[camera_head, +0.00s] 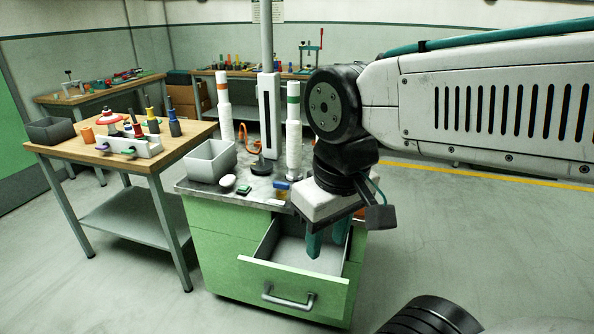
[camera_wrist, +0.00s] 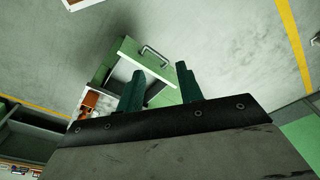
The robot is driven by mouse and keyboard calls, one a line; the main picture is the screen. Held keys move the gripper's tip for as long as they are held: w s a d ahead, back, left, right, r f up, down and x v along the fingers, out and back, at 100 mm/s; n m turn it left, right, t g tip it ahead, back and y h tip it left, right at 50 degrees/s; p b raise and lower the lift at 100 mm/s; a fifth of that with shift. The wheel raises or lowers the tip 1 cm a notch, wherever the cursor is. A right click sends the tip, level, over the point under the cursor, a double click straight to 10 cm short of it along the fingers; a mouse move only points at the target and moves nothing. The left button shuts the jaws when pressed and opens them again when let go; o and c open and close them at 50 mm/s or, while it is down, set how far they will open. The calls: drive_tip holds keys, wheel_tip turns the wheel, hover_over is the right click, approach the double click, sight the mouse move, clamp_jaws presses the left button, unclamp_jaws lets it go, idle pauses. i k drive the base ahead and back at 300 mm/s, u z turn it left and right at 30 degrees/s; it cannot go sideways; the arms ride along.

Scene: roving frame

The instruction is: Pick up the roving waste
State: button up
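My gripper (camera_head: 327,246) points down over the open drawer (camera_head: 262,243) of the green cabinet. Its two teal fingers stand apart with nothing between them; they also show in the wrist view (camera_wrist: 160,85). A small white rounded lump (camera_head: 227,181) lies on the cabinet's grey top, left of my gripper; I cannot tell for sure whether it is the roving waste. The visible part of the drawer's inside looks empty. My gripper and wrist hide part of the drawer and of the cabinet top.
A grey bin (camera_head: 210,161) stands at the cabinet top's left. Two tall white bobbins (camera_head: 293,130) stand at the back beside a grey post. A small green-black item (camera_head: 243,190) and a blue-yellow block (camera_head: 281,190) lie nearby. A wooden table (camera_head: 185,140) is left. Floor at right is clear.

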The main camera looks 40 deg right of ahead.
sight(228, 181)
drive_tip(key=z, duration=0.2)
drive_tip(key=i, duration=1)
drive_tip(key=z, duration=0.05)
